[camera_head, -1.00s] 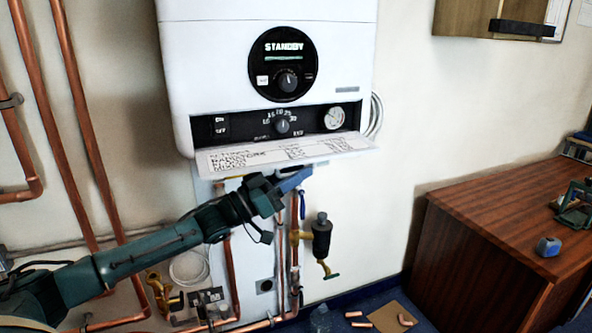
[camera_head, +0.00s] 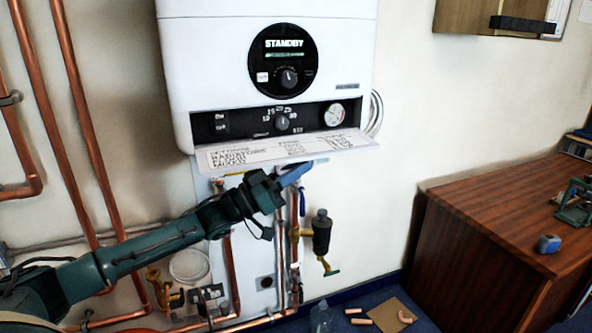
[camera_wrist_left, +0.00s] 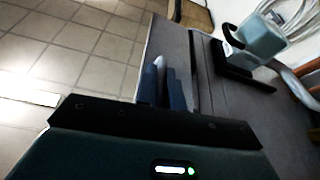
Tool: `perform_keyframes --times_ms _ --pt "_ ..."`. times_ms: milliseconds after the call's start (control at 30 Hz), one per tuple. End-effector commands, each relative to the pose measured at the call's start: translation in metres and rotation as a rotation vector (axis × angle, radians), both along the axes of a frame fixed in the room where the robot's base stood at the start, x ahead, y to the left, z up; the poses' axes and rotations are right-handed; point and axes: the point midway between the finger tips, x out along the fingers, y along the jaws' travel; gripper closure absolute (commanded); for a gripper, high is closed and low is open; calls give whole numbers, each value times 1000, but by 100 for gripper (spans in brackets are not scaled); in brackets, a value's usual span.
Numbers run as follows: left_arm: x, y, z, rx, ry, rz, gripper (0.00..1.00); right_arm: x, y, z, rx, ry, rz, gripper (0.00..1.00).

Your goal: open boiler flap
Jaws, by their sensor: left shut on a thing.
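The white boiler (camera_head: 280,20) hangs on the wall, with its dark control strip (camera_head: 235,126) exposed. The boiler flap (camera_head: 225,157) is folded down and sticks out below the strip, with its printed settings face up. My left gripper (camera_head: 296,172) reaches up from the lower left to the flap's front edge, right of its middle. It is shut on the flap, though the flap partly hides the fingertips. In the left wrist view, the blue fingers (camera_wrist_left: 166,85) lie against a grey panel. My right gripper is not in view.
Copper pipes (camera_head: 95,160) run down the wall at the left. More pipes and a black-bodied valve fitting (camera_head: 321,232) sit below the boiler. A wooden desk (camera_head: 500,215) stands at the right. The wall between boiler and desk is clear.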

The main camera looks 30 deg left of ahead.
Motion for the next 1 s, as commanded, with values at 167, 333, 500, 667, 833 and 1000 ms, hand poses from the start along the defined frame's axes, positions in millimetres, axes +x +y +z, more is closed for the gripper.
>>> perform_keyframes --times_ms 167,333,500,667,833,1000 --pt "0 0 1 -5 4 0 100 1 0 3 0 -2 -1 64" --pt "-2 -3 14 -71 64 -2 100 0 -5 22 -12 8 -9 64" --pt "-1 -2 24 -175 156 0 100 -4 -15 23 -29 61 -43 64" --pt "-1 -1 26 -235 209 1 100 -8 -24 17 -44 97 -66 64" --pt "0 0 24 -248 221 1 100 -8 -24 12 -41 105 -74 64" --pt "0 0 24 -248 220 0 100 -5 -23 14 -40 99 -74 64"
